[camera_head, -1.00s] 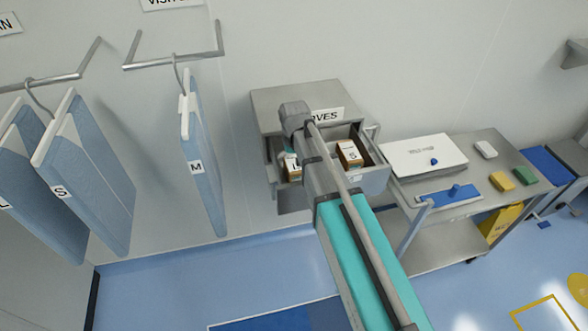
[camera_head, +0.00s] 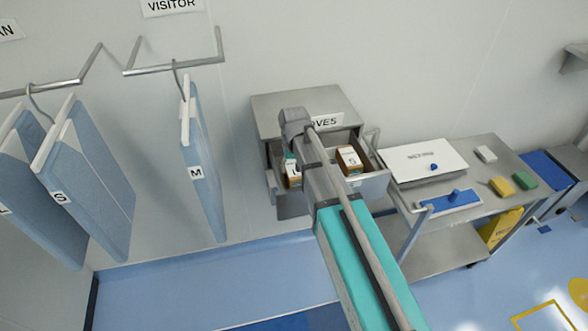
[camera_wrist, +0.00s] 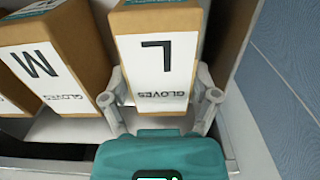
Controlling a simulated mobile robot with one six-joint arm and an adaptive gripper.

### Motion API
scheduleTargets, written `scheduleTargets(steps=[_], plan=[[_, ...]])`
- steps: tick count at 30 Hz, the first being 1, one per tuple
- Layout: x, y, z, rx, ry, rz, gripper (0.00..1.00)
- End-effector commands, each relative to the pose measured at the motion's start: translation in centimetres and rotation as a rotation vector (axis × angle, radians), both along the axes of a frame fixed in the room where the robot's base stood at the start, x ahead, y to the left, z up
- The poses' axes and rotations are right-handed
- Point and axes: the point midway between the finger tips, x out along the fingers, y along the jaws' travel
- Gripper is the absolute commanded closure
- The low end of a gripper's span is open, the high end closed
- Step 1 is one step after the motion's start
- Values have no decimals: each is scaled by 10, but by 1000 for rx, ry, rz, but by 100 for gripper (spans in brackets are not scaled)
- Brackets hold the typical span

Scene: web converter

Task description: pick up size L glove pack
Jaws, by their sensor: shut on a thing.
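The size L glove pack (camera_wrist: 155,62) is a brown box with a white label reading "L GLOVES", seen upside down in the wrist view. My gripper (camera_wrist: 163,101) has one finger on each side of this pack and is shut on it. In the head view, the L pack (camera_head: 292,172) shows in the left part of the open drawer, partly behind my arm. My gripper is hidden behind the arm in that view. The pack is still within the drawer's walls. I cannot tell whether its base touches the drawer floor.
An M glove pack (camera_wrist: 50,65) stands close to the left of the L pack in the wrist view. An S pack (camera_head: 348,160) sits in the drawer of the grey cabinet (camera_head: 270,104). A steel cart (camera_head: 455,225) is at right; hanging blue garments (camera_head: 203,190) are at left.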

Motion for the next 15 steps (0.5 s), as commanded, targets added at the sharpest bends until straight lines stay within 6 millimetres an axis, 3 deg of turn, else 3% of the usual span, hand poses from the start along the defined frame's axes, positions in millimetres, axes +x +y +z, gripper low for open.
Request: scheduleTargets(steps=[15], plan=[[0,0,33,0,0,0,72]])
